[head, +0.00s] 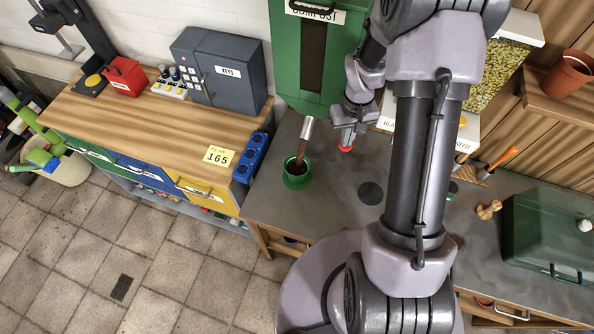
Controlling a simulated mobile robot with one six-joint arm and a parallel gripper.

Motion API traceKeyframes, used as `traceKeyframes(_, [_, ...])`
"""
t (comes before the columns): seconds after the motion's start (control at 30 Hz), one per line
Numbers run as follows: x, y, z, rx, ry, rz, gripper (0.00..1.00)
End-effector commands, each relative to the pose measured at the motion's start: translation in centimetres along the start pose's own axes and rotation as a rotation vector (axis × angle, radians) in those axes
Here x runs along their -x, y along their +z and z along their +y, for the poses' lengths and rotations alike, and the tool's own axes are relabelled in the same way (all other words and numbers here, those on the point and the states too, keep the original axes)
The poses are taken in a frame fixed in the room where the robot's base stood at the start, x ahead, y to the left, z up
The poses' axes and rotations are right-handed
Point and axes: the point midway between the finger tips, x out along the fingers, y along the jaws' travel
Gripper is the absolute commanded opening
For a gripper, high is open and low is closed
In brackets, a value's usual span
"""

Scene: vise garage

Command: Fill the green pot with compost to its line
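The green pot (297,181) stands upright on the grey bench top, with dark brown compost inside. Its fill line cannot be made out. Behind it is a tall green compost hopper (286,55) with a label reading COMPOST. A grey metal spout (308,127) is above the pot, and a brown column of compost (302,152) runs from it into the pot. My gripper (346,145) is to the right of the spout, apart from the pot. Something red shows at its fingertips; whether it is gripped is too small to tell.
A blue holder (251,157) and a yellow card reading 165 (219,155) are on the wooden cabinet at left. Dark round discs (371,193) mark the bench right of the pot. A green clear box (549,237) stands at right. My arm hides part of the bench.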

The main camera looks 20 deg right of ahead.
Motion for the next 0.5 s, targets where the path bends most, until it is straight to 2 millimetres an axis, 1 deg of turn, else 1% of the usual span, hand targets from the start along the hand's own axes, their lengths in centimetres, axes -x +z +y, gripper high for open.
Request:
traceKeyframes(0.03, [-0.2, 0.1, 0.0, -0.001, -0.001, -0.004, 0.00])
traceKeyframes(0.27, [0.1, 0.1, 0.0, -0.001, -0.001, -0.004, 0.00])
traceKeyframes(0.37, [0.9, 0.1, 0.0, -0.001, -0.001, -0.004, 0.00])
traceKeyframes(0.5, [2.6, 0.1, 0.0, 0.000, -0.001, -0.003, 0.00])
